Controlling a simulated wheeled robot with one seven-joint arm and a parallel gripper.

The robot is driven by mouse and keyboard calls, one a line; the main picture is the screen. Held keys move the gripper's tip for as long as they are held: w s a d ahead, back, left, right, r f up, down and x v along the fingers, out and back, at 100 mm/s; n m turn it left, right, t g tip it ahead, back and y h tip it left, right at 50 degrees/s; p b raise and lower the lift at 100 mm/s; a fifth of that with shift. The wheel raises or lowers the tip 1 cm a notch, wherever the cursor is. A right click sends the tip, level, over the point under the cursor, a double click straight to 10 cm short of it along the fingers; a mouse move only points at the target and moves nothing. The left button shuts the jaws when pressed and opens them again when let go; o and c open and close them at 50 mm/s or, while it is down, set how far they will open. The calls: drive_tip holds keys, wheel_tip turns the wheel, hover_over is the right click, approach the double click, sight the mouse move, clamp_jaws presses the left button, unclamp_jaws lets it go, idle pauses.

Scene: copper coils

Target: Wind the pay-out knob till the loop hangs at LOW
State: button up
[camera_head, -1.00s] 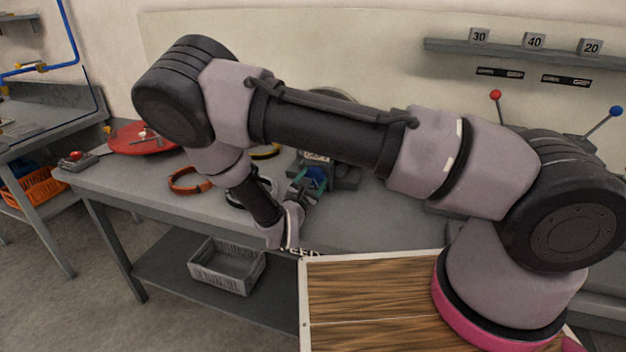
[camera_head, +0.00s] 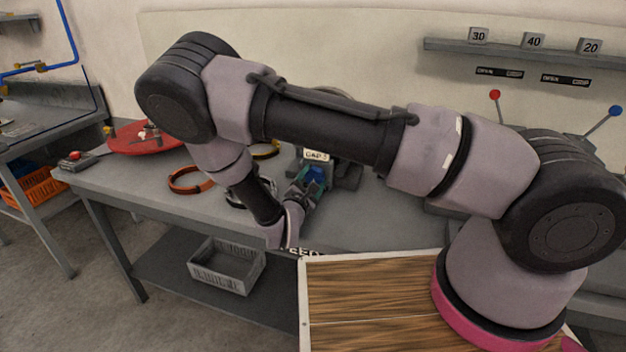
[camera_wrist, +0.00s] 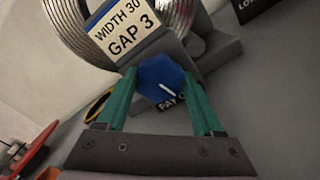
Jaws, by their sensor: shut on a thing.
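My gripper (camera_wrist: 160,92) has green fingers shut on the knob, one on each side. The hanging loop and the LOW mark cannot be made out.
Orange (camera_head: 190,181) and yellow (camera_head: 266,151) rings lie on the bench (camera_head: 130,182) left of the machine, near a red disc (camera_head: 145,138). Two levers, red-tipped (camera_head: 495,94) and blue-tipped (camera_head: 615,111), stand at right. A grey crate (camera_head: 227,268) sits on the lower shelf.

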drive_tip(key=o, duration=1.4)
drive_tip(key=shift+s, duration=0.1)
drive_tip(key=v, duration=1)
drive_tip(key=shift+s+a+f, duration=0.1)
drive_tip(key=shift+s+a, duration=0.05)
drive_tip(key=shift+s, duration=0.15)
